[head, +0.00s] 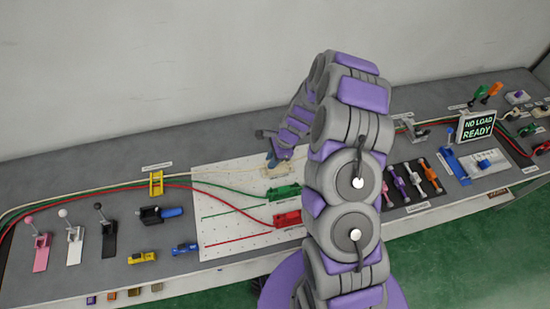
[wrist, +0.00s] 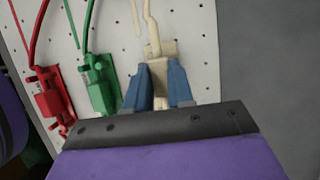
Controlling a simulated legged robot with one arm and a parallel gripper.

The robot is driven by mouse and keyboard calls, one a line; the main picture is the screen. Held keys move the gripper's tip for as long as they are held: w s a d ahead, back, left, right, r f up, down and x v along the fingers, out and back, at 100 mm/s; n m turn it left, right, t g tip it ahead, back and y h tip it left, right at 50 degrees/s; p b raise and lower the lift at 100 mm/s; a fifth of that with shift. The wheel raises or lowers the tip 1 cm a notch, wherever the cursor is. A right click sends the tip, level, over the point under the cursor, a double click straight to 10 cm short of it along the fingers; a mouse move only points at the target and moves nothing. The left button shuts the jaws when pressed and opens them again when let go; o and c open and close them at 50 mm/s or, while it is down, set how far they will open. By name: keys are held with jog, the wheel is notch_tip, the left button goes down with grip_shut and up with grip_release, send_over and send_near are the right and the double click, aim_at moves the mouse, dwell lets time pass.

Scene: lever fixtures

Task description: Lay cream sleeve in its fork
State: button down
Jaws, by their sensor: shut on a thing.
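My gripper (wrist: 160,72) is shut on the cream sleeve (wrist: 160,88) over the white pegboard, with one blue finger on each side of it. A cream cable (wrist: 152,32) runs from the sleeve toward the top of the wrist view. A cream block (wrist: 162,48) shows at the fingertips; whether the sleeve sits in it or just above it I cannot tell. In the head view my gripper (head: 278,158) is at the pegboard's upper part, and a cream piece (head: 277,171) shows just below it. My arm hides part of the board.
A green sleeve in a green holder (wrist: 101,88) and a red one in a red holder (wrist: 50,98) stand beside it on the pegboard (head: 225,225). A yellow bracket (head: 156,184) is left of the board. Levers (head: 74,240) stand far left; a NO LOAD READY sign (head: 479,128) stands right.

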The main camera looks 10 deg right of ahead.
jog(key=shift+d+f, duration=0.2)
jog(key=shift+d, duration=1.15)
jog(key=shift+a+f, duration=0.35)
jog(key=shift+a, duration=0.1)
jog(key=shift+d+f, duration=0.15)
jog(key=shift+d, duration=0.8)
jog(key=shift+a+f, duration=0.15)
jog(key=shift+a, duration=0.7)
jog(key=shift+f, duration=0.2)
jog(key=shift+f, duration=0.1)
